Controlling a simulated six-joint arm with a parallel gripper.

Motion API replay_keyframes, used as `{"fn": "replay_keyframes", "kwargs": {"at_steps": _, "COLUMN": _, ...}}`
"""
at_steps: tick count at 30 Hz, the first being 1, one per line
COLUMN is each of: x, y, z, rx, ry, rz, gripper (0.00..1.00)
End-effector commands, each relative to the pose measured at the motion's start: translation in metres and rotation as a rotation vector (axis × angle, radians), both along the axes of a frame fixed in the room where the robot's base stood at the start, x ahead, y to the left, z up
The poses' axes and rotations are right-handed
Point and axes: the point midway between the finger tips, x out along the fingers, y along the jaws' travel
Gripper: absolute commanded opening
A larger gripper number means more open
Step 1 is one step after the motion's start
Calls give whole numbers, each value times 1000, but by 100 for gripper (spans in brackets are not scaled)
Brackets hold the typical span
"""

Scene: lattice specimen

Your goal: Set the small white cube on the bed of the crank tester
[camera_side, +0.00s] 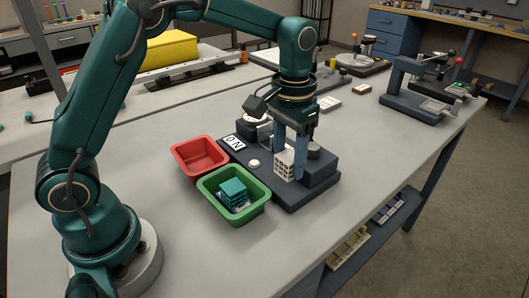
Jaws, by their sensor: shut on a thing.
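The small white cube (284,164) has an open lattice surface and is between the blue fingers of my gripper (288,160). My gripper points down and is shut on it. The cube is over the dark blue base of a bench device (303,196), which I take to be the crank tester, between its raised blocks. I cannot tell whether the cube's underside touches the bed. My fingers hide part of the device behind them, and no crank is clear on it.
A red bin (186,146) and a green bin (255,217) stand left of the device; the green one holds a teal block (233,190). A lever press (405,95) stands further right. The grey tabletop (375,150) is clear at right.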

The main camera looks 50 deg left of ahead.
Motion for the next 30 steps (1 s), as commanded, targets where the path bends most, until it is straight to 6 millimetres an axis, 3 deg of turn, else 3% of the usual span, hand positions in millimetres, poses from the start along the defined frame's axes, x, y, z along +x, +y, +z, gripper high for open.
{"fn": "replay_keyframes", "kwargs": {"at_steps": 6, "x": 5, "y": -49, "z": -30, "rx": 1, "ry": 3, "rz": -7, "gripper": 0}}
{"fn": "replay_keyframes", "kwargs": {"at_steps": 12, "x": 9, "y": -76, "z": -46, "rx": 0, "ry": 0, "rz": -2, "gripper": 0}}
{"fn": "replay_keyframes", "kwargs": {"at_steps": 16, "x": 9, "y": -81, "z": -52, "rx": 0, "ry": 0, "rz": 0, "gripper": 0}}
{"fn": "replay_keyframes", "kwargs": {"at_steps": 24, "x": 9, "y": -80, "z": -84, "rx": 2, "ry": -2, "rz": 2, "gripper": 0}}
{"fn": "replay_keyframes", "kwargs": {"at_steps": 30, "x": 9, "y": -80, "z": -85, "rx": 1, "ry": -3, "rz": 2, "gripper": 0}}
